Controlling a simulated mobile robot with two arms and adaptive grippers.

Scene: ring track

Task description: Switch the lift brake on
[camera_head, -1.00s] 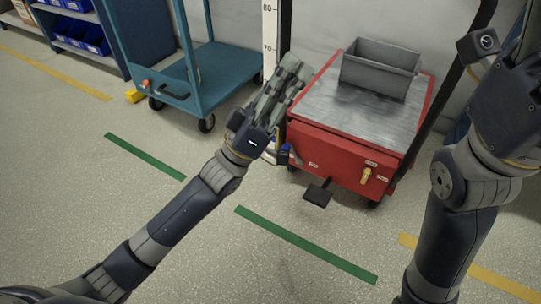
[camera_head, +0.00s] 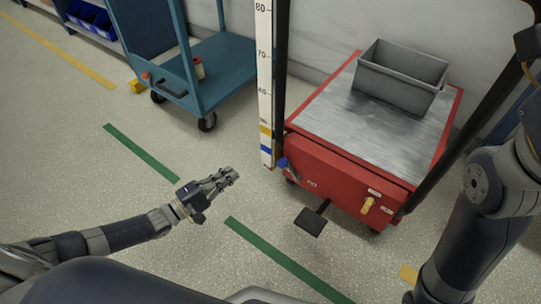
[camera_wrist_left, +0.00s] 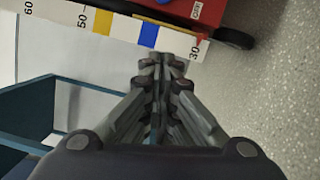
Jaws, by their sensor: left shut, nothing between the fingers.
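A red lift (camera_head: 330,172) with a grey metal top stands right of centre in the head view. On its front are a yellow handle (camera_head: 368,205) at the right, a blue-knobbed lever (camera_head: 283,163) at the left corner and a black pedal (camera_head: 310,221) low down.
A grey open bin (camera_head: 400,80) sits on the lift's top. A white scale post (camera_head: 264,70) stands at its left corner. A blue cart (camera_head: 220,75) stands at the back left. The floor before the lift is open, with green tape (camera_head: 280,258).

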